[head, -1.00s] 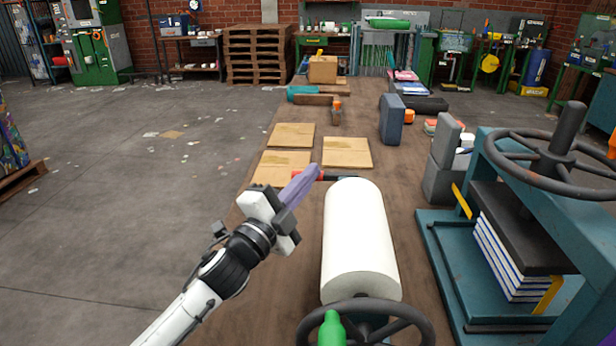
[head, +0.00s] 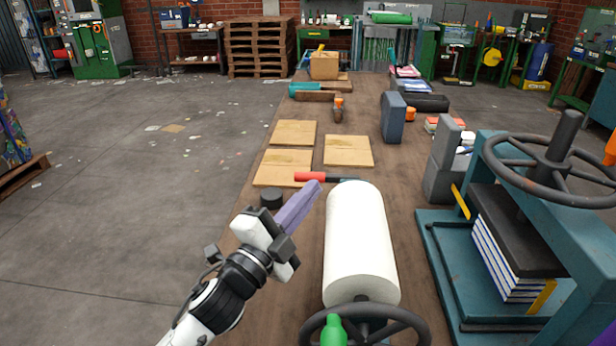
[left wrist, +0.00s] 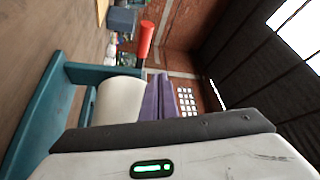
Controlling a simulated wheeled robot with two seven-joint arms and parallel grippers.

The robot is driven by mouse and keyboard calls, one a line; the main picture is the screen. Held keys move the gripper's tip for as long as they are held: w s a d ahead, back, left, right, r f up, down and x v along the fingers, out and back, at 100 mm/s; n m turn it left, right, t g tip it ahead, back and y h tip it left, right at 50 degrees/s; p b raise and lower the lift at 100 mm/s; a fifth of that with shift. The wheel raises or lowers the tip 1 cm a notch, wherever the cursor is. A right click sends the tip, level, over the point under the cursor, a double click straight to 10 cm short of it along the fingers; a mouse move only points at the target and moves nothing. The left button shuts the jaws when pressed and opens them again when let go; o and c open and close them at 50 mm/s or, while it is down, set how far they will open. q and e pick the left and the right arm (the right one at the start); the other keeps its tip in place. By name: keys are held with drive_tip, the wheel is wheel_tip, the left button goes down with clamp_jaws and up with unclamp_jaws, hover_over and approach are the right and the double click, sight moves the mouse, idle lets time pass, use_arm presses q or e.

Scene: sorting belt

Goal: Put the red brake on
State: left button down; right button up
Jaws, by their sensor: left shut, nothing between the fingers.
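The red brake is a lever with a red grip (head: 310,177) and a dark shaft. It lies crosswise behind the white roll (head: 358,245) in the head view. The red grip also shows in the left wrist view (left wrist: 146,38), standing beyond the purple fingers. My left gripper (head: 314,188) has purple fingers, shut with nothing between them. Its tips are just in front of and below the lever in the head view; I cannot tell whether they touch it. A black round knob (head: 271,197) is left of the fingers. My right gripper cannot be made out.
A handwheel (head: 364,328) with a green knob (head: 333,330) is at the roll's near end. A teal press (head: 440,280) stands at right, and flat wooden boards (head: 348,151) lie beyond the lever. A purple sliver at the lower right edge is unclear. Floor at left is open.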

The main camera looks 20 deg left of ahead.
use_arm(q)
drive_tip(key=shift+s+d+f+b, duration=0.2)
drive_tip(key=shift+s+f, duration=0.25)
drive_tip(key=shift+s, duration=0.4)
drive_tip(key=shift+s+d+f+b, duration=0.1)
drive_tip(key=shift+s+d+f, duration=0.3)
drive_tip(key=shift+s, duration=0.4)
drive_tip(key=shift+a, duration=0.1)
